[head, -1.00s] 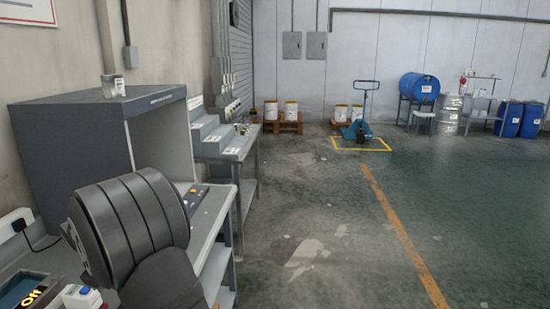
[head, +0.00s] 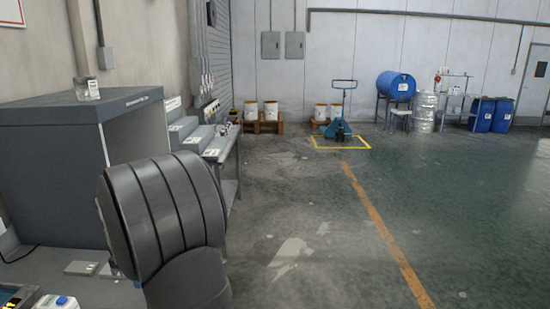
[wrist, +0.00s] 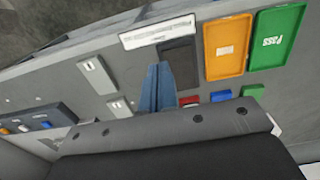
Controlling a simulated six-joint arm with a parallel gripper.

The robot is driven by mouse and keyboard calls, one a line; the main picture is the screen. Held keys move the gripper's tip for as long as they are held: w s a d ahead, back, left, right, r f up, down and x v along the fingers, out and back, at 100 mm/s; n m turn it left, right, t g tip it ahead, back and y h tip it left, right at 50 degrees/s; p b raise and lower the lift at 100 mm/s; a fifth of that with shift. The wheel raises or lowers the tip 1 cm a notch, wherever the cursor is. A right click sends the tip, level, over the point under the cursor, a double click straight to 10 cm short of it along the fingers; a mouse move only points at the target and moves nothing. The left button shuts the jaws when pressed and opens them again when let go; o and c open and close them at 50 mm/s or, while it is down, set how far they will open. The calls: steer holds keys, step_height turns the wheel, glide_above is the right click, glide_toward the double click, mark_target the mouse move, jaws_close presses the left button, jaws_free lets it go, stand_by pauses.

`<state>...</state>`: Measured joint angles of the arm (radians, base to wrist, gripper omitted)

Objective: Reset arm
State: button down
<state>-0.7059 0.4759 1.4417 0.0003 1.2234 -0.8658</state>
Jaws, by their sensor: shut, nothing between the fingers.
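My gripper (wrist: 158,78) shows in the wrist view as two blue-grey fingers pressed together, with nothing between them. It is over a grey bench top (wrist: 85,95), in front of a dark rectangular pad (wrist: 183,60). The height of the fingertips above the bench is hard to tell. In the head view only a thick dark ribbed link of my arm shows at lower left, and the gripper is hidden.
An orange tray (wrist: 228,48) and a green tray marked PASS (wrist: 277,37) lie right of the fingers. Small red, blue and green items sit close by. A grey booth (head: 50,160) stands behind my arm. The floor to the right (head: 300,220) is clear.

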steer(key=a, duration=0.1)
steer(key=w+a+r, duration=0.1)
steer(key=a, duration=0.1)
steer(key=a+r, duration=0.1)
steer(key=shift+w+a, duration=0.15)
steer(key=shift+w, duration=0.25)
stand_by(0.4)
